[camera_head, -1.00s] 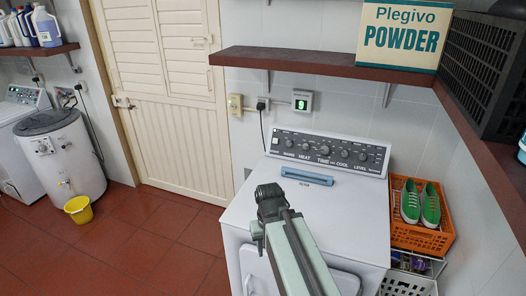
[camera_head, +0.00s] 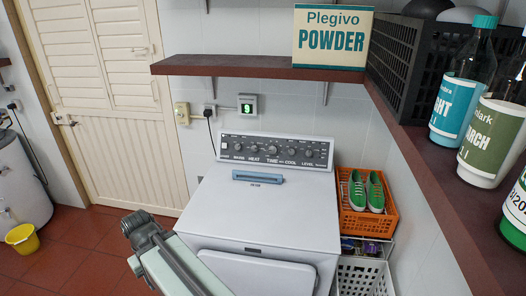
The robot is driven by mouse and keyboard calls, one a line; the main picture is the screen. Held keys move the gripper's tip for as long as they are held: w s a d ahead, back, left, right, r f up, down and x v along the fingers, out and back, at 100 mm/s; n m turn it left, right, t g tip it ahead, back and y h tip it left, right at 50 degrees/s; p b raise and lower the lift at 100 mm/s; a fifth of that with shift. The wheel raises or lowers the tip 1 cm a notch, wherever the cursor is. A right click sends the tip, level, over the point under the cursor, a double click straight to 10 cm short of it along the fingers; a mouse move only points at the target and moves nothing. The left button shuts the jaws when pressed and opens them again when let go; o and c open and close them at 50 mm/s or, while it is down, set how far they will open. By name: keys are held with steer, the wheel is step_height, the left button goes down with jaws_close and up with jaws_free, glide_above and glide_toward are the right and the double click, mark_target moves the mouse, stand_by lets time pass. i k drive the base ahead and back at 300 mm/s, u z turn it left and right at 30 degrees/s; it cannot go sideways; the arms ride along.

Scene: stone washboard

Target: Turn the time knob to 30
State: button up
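The white machine (camera_head: 225,205) has a dark control panel (camera_head: 275,151) at its back top edge. A row of several small round knobs runs along the panel. The time knob (camera_head: 273,150) is near the middle, above the word TIME. Its pointer setting and any numbers are too small to read. My gripper (camera_head: 142,226) is at the lower left, left of the machine and well away from the panel. I cannot tell whether its fingers are open or shut; nothing shows held in it.
A blue handle-like strip (camera_head: 258,177) lies on the machine top before the panel. A brown shelf (camera_head: 250,66) with a powder box (camera_head: 332,38) hangs above. An orange crate (camera_head: 380,222) with green shoes (camera_head: 366,191) stands at right. A yellow bucket (camera_head: 22,238) is on the floor at left.

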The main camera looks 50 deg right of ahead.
mark_target(273, 149)
steer(key=u, duration=0.05)
steer(key=i, duration=0.95)
steer(key=z, duration=0.1)
